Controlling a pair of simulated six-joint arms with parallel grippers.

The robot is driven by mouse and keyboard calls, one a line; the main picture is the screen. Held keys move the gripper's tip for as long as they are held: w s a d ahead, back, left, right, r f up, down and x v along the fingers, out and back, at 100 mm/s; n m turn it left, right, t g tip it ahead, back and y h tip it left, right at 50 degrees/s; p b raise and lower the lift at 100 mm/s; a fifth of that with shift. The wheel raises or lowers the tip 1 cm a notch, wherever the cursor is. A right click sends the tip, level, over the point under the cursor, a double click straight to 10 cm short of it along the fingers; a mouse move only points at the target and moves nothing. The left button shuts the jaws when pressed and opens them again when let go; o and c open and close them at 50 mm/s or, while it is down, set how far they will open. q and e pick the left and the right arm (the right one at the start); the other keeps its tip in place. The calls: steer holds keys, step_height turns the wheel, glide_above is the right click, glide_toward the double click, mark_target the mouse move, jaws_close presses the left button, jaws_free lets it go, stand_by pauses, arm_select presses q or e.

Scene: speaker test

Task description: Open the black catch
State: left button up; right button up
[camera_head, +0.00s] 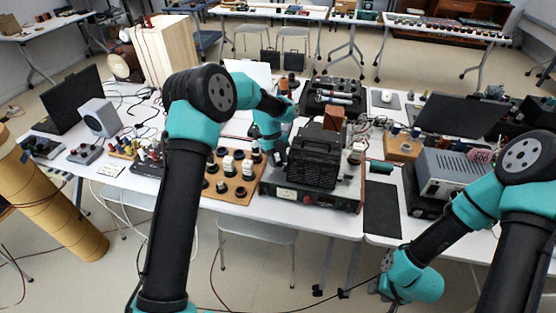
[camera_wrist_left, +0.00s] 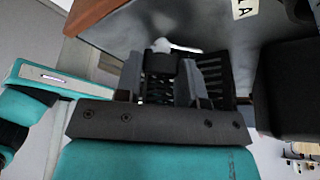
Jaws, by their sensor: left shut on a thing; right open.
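A black box with a slatted grille (camera_head: 313,160) stands on a low dark metal unit (camera_head: 310,193) near the table's front edge. My left gripper (camera_head: 281,158) reaches down at the box's left side, its tips partly hidden. In the left wrist view its two grey fingers (camera_wrist_left: 160,80) are closed around a small black piece, which I take for the black catch (camera_wrist_left: 160,64), in front of the slatted grille (camera_wrist_left: 215,75). A pale rounded knob shows just beyond. My right gripper (camera_head: 384,274) hangs low in front of the table, away from the box; its fingers are small in view.
A wooden board with several knobs (camera_head: 229,190) lies left of the unit. A black tool case (camera_head: 333,98) is behind the box. A dark mat (camera_head: 382,208) and a grey metal instrument (camera_head: 452,174) are at right.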

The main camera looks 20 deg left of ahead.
arm_select(q)
steer(key=shift+c, duration=0.5)
steer(key=n+t, duration=0.1)
steer(key=n, duration=0.2)
steer(key=shift+h, duration=0.4)
steer(key=n+t, duration=0.1)
steer(key=n, duration=0.3)
steer(key=shift+s+n+t, duration=0.1)
steer(key=shift+n+t, duration=0.2)
steer(key=shift+t, duration=0.1)
steer(key=o, duration=0.7)
steer(key=shift+c, duration=0.2)
steer(key=shift+a+r, duration=0.1)
